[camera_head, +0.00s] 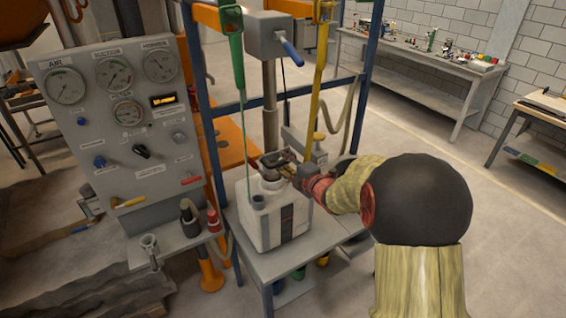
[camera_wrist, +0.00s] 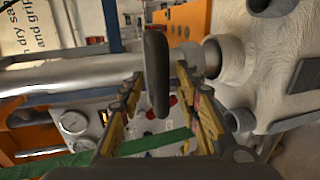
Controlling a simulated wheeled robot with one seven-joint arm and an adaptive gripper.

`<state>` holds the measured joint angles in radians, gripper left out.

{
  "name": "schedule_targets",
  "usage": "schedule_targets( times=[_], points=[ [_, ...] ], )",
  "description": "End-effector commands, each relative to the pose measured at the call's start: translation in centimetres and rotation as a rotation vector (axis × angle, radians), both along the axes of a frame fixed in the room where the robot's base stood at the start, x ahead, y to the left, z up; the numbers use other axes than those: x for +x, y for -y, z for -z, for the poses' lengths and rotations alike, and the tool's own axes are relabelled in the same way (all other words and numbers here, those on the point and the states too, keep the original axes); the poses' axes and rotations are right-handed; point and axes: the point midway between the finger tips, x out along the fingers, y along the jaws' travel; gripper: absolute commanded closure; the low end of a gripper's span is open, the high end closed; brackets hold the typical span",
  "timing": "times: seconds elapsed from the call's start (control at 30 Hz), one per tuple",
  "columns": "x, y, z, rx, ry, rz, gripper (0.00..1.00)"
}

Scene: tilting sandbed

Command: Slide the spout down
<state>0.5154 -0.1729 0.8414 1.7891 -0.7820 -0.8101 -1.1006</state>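The spout is a grey metal tube (camera_head: 269,105) hanging upright from a grey box. Its lower end meets or nearly meets the mouth of a white canister (camera_head: 258,228); my gripper partly hides this. In the wrist view the tube (camera_wrist: 60,75) runs sideways toward the canister (camera_wrist: 262,45) on the right. A dark rounded handle (camera_wrist: 156,62) stands in front of the tube. My gripper (camera_wrist: 160,85) is open, one finger on each side of the handle with visible gaps. In the head view my gripper (camera_head: 277,163) is at the tube's lower end, just above the canister.
The canister stands on a grey stand (camera_head: 300,262) inside a blue frame (camera_head: 360,85). A gauge panel (camera_head: 125,120) is at left. A green strap (camera_head: 238,75) and yellow post (camera_head: 320,80) hang close by.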

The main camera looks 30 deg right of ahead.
Motion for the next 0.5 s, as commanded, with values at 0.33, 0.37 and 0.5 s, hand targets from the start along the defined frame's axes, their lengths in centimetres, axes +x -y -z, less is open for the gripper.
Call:
schedule_targets(
  times=[0.33,0.37,0.5],
  points=[
    [-6.7,0.4,-1.6,-0.002,0.003,0.004,0.67],
    [-7.2,0.4,-1.7,-0.002,0.002,0.004,0.67],
    [-9.2,0.4,-2.1,-0.001,0.002,0.003,0.67]
  ],
)
